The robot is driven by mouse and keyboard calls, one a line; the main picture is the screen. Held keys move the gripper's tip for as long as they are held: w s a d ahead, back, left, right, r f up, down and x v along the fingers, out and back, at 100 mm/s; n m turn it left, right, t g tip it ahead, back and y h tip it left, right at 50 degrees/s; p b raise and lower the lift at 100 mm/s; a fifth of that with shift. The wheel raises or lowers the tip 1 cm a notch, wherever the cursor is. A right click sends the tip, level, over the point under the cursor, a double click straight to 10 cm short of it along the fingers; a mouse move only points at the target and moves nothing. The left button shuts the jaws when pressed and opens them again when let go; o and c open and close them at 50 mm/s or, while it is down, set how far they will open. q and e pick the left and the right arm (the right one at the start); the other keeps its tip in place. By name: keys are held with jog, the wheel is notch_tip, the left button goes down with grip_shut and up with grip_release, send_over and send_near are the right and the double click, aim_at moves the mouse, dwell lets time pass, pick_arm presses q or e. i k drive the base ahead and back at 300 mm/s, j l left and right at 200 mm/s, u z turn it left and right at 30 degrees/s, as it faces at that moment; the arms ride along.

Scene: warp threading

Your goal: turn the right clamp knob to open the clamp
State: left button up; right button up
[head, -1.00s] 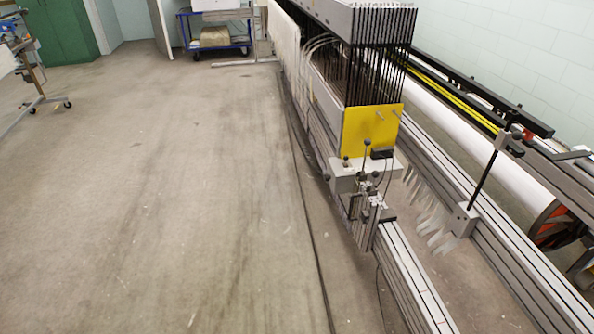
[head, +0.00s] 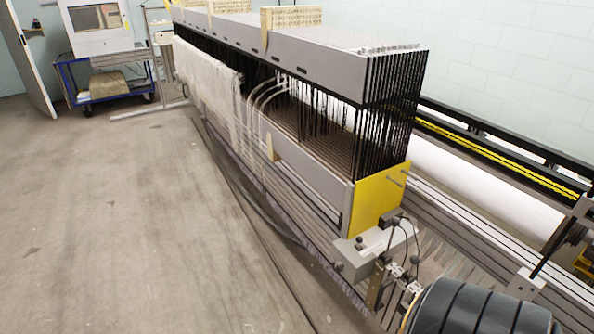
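A grey clamp-like block (head: 362,258) sits at the near end of the warp machine's frame (head: 300,200), under a yellow end plate (head: 378,200). Small dark ball knobs (head: 338,266) show on it; I cannot tell which one is the right clamp knob, or whether any clamp is open or shut. Another bracket with a slanted dark rod (head: 560,236) stands on the rail at the right. A black ribbed round part (head: 482,308), probably of my own arm, covers the lower right. Neither gripper's fingers show.
Long rails (head: 465,215) and a white roller (head: 485,180) run along the machine's right side. A blue trolley (head: 108,75) stands at the back left. The concrete floor (head: 110,220) left of the machine is mostly clear; a dark cable lies along the machine.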

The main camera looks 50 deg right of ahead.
aim_at(337, 266)
jog(key=i+z, duration=0.45)
jog(key=i+j+z, duration=0.25)
jog(key=z, duration=0.15)
jog(key=i+j+z, duration=0.3)
jog(key=z, duration=0.15)
jog(key=i, duration=0.05)
